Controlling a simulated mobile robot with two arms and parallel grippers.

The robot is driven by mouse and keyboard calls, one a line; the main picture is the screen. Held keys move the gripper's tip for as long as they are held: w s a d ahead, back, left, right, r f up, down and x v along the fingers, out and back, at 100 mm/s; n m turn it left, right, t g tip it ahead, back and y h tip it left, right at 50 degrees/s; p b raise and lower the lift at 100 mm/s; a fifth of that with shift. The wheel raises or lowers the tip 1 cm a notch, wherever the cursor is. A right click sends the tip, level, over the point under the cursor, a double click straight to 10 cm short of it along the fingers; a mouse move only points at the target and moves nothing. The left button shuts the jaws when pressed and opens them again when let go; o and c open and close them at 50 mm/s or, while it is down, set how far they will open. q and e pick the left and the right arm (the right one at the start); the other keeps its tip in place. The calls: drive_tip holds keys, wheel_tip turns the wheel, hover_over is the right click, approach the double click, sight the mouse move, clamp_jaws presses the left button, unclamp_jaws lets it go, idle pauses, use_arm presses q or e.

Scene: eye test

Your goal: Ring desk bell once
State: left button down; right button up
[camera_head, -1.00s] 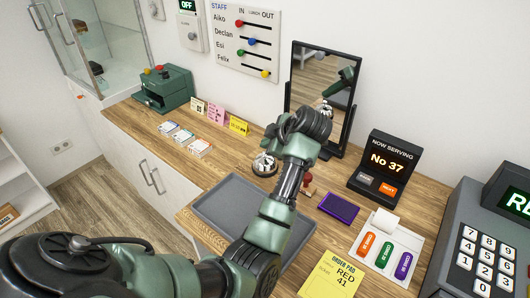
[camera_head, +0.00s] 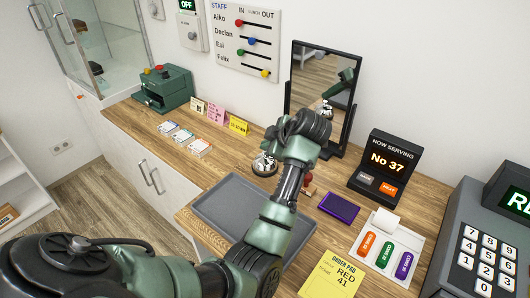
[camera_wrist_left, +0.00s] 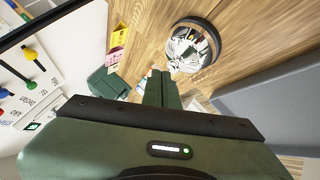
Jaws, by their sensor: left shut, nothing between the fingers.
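The silver desk bell (camera_head: 264,164) with its dark base stands on the wooden counter, behind the grey tray. In the left wrist view the bell (camera_wrist_left: 192,44) shows just beyond my fingertips, slightly to the right. My left gripper (camera_wrist_left: 161,76) is shut with its green fingers together and empty. In the head view my left arm reaches over the tray, and its wrist is above and right of the bell; the fingertips are hard to make out there. I cannot tell whether they touch the bell. My right gripper is not in view.
The grey tray (camera_head: 222,212) lies in front of the bell. A mirror (camera_head: 318,85) stands behind my wrist. A purple pad (camera_head: 339,207), a now-serving display (camera_head: 384,167) and a marker tray (camera_head: 362,255) are to the right. Small cards (camera_head: 215,112) stand at the left.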

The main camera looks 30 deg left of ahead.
use_arm(q)
drive_tip(key=shift+f+b, duration=0.3)
drive_tip(key=shift+f, duration=0.15)
idle(0.6)
drive_tip(key=shift+r, duration=0.1)
drive_tip(key=shift+r+p, duration=0.75)
drive_tip(key=shift+r, duration=0.05)
wheel_tip(320, 180, up, 5)
drive_tip(key=p, duration=0.4)
idle(0.5)
idle(0.4)
